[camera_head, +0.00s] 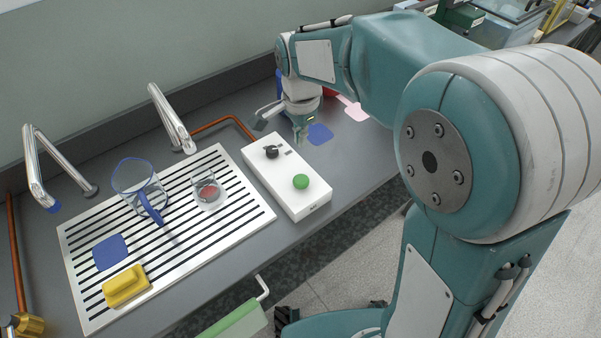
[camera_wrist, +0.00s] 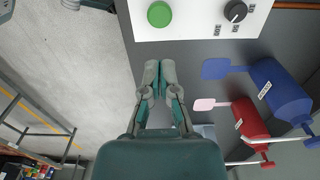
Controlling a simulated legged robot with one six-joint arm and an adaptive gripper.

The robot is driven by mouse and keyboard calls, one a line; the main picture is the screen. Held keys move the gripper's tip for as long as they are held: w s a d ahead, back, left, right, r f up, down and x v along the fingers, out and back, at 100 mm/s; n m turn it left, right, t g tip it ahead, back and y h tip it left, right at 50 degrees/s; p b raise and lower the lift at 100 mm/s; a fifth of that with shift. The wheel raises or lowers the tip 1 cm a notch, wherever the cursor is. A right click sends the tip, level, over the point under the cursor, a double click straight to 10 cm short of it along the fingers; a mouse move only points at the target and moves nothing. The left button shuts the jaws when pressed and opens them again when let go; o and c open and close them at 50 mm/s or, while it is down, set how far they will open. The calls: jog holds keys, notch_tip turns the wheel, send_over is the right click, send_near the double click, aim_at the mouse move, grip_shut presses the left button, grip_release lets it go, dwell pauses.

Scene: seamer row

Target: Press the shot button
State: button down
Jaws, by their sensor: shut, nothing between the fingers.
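The green round button (camera_head: 301,182) sits on top of a white box (camera_head: 318,206) on the grey counter. A black knob (camera_head: 271,152) is on the same box. The button also shows in the wrist view (camera_wrist: 159,14), at the top, beyond my fingertips. My gripper (camera_wrist: 159,66) is shut and empty, with its fingertips close together. In the head view my gripper (camera_head: 301,136) points down behind the box, apart from the button. The button's label is too small to read.
A slatted drainer (camera_head: 100,318) on the left holds a blue-rimmed jug (camera_head: 131,174), a clear cup (camera_head: 209,190) and a yellow sponge (camera_head: 125,286). Two metal taps stand behind it.

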aim_at(301, 181)
notch_tip(301, 181, down, 13)
jog(key=shift+r, duration=0.1)
dwell(0.3)
jog(key=shift+s+f, duration=0.1)
jog(key=shift+f, duration=0.8)
jog(key=shift+s+f, duration=0.1)
jog(key=shift+f, duration=0.05)
jog(key=shift+d, duration=0.1)
